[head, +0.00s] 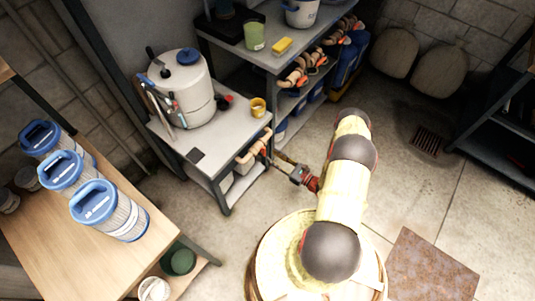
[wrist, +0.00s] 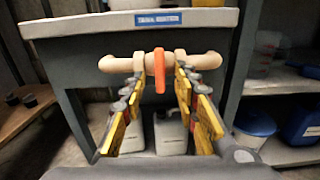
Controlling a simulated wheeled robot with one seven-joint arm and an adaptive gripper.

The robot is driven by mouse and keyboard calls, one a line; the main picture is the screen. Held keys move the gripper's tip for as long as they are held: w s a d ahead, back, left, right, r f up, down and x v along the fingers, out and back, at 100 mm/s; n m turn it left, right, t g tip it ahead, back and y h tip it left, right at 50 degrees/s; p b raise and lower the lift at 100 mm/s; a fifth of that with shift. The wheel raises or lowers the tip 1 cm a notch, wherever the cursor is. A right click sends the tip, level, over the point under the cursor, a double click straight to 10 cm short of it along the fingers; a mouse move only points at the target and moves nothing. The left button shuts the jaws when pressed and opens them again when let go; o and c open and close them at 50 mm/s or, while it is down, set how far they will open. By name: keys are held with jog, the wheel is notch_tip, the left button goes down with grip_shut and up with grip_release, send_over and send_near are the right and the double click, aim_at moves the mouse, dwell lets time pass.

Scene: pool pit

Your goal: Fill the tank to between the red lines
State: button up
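A white cylindrical tank (head: 185,88) with a blue cap stands on the grey bench; I cannot make out red lines or a water level on it. A beige pipe (wrist: 115,64) with an orange valve handle (wrist: 159,70) is mounted on the bench's front, below a blue label (wrist: 158,18). The handle hangs down in the wrist view. The pipe also shows at the bench edge in the head view (head: 250,154). My gripper (wrist: 160,88) is open, its yellow-padded fingers on either side of the handle. I cannot tell whether they touch it. My gripper in the head view (head: 278,158) is by the pipe.
A shelf (head: 270,62) behind holds a green cup, a yellow sponge and more orange-handled valves. Blue-topped filter cartridges (head: 110,212) stand on a wooden table at left. The floor at right is mostly clear.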

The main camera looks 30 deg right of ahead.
aim_at(265, 152)
jog(key=shift+b+x, duration=0.35)
jog(key=shift+x, duration=1.75)
jog(key=c, duration=0.4)
jog(key=c, duration=0.3)
grip_shut()
